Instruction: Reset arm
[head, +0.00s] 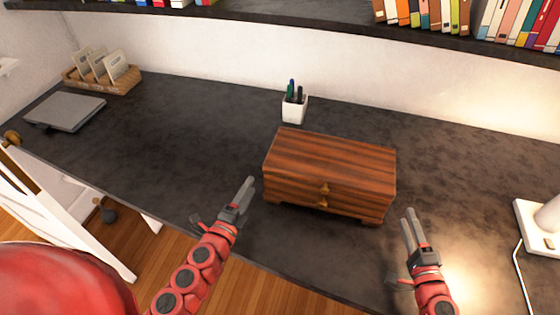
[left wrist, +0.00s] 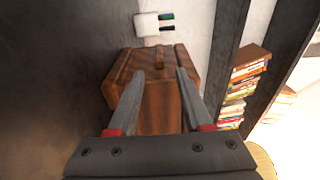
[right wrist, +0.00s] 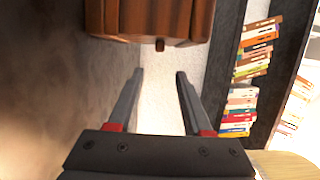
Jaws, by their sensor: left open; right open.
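My left gripper (head: 246,187) is just left of the wooden box's front left corner, above the dark desk. In the left wrist view its two fingers (left wrist: 157,78) are apart, with the box behind them and nothing between them. My right gripper (head: 408,213) is to the right of the box's front right corner. In the right wrist view its fingers (right wrist: 160,75) are apart and empty. The wooden box (head: 330,165) is closed and has small knobs on its front. It also shows in the left wrist view (left wrist: 158,100) and at the top of the right wrist view (right wrist: 150,18).
A white pen cup (head: 294,108) stands behind the box. A grey laptop (head: 66,111) and a wooden card tray (head: 118,84) are at the far left. A white lamp base (head: 538,228) with a cord is at the right. The desk (head: 180,130) is bare left of the box.

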